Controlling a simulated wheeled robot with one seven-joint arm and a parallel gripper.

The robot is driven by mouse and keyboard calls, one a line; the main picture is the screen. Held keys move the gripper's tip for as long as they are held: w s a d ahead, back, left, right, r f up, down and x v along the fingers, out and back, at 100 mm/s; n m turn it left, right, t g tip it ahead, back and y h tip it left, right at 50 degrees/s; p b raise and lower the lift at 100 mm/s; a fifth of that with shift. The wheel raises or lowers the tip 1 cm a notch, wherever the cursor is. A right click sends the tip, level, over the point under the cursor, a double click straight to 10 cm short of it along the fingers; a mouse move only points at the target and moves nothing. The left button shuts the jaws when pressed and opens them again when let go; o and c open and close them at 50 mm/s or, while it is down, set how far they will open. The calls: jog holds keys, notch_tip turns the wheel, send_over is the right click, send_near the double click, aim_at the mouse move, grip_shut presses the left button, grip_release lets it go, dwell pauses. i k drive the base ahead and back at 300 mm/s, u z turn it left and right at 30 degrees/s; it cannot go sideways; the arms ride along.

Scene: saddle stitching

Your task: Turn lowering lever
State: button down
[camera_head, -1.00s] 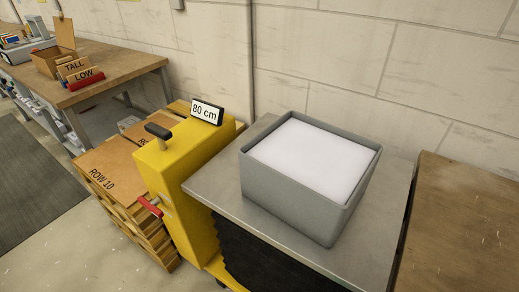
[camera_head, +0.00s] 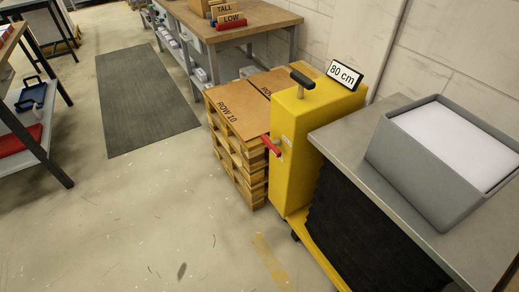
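The column is joined to a lift table with a grey top (camera_head: 350,135) and black bellows (camera_head: 355,215) below. A grey bin (camera_head: 425,170) with white contents sits on the top. My gripper is not in view.
Stacked wooden pallets (camera_head: 238,160) with cardboard marked "ROW 10" stand left of the column. A workbench (camera_head: 262,18) with "TALL" and "LOW" signs is behind. A dark mat (camera_head: 145,98) and another bench (camera_head: 45,155) are at left. The floor (camera_head: 150,220) in front is clear.

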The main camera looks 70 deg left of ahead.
aim_at(271, 145)
jog(key=u, duration=3.5)
jog(key=k, duration=1)
jog(key=z, duration=0.95)
jog(key=i, duration=1)
jog(key=z, duration=0.05)
